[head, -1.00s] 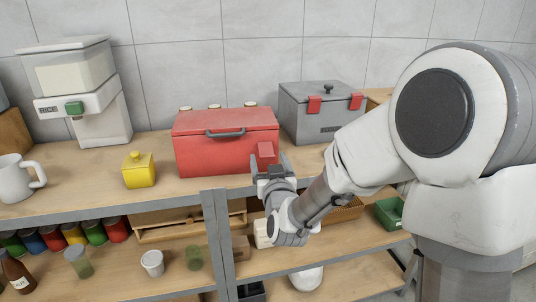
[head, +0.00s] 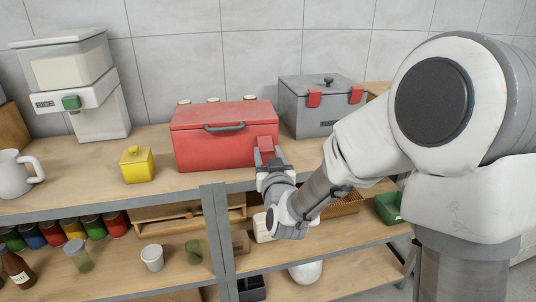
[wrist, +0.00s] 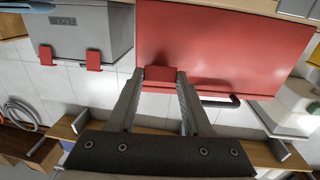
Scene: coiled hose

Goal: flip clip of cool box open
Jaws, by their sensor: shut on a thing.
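The cool box is the red chest (head: 205,150) with a dark grey handle on its front, standing on the top shelf. Its lid is down. A small red clip (head: 266,143) is at the right of its front, near the lid edge. My gripper (head: 269,153) reaches it from the front. In the wrist view, which is upside down, the clip (wrist: 160,73) sits between the two fingertips (wrist: 159,76), and my gripper is shut on it. The red chest (wrist: 225,45) fills the upper right there. The clip's underside is hidden.
A grey box (head: 318,115) with red clips stands close to the right. A yellow pot (head: 137,165) and a white rice dispenser (head: 95,105) stand to the left. Jars stand behind the chest. Bare shelf top lies in front of the chest's left side.

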